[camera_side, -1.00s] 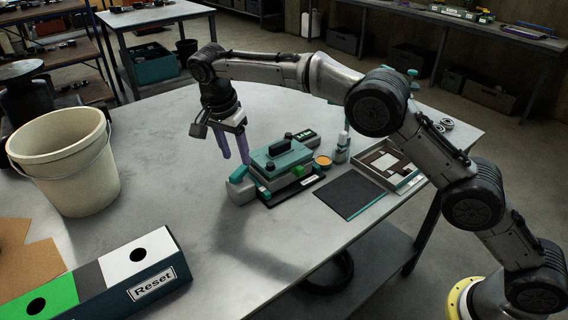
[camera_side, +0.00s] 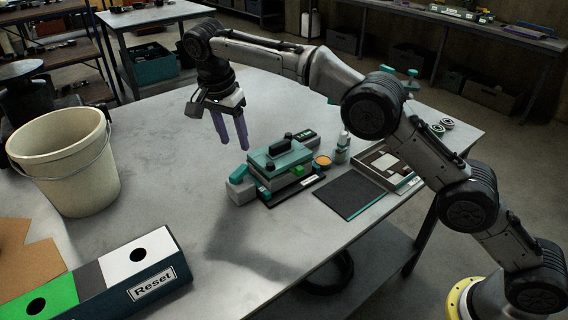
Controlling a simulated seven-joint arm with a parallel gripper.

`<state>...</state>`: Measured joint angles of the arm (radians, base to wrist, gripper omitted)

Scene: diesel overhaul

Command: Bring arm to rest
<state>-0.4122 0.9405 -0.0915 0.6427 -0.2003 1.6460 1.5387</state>
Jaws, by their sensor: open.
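My gripper (camera_side: 231,145) hangs above the metal table (camera_side: 180,150), left of the teal device. Its two purple fingers point down with a gap between them, open and empty. My arm reaches across from its base at the lower right. The teal device (camera_side: 283,155) with a dark handle sits on the table on a dark base. A pale block (camera_side: 240,186) lies at its left end. The gripper is apart from both.
A cream bucket (camera_side: 62,165) stands at the left. A box marked Reset (camera_side: 150,286) lies at the front left. A white bottle (camera_side: 342,148), orange-topped tin (camera_side: 322,162), dark mat (camera_side: 348,197) and compartment tray (camera_side: 385,166) are right of the device. The table's middle left is clear.

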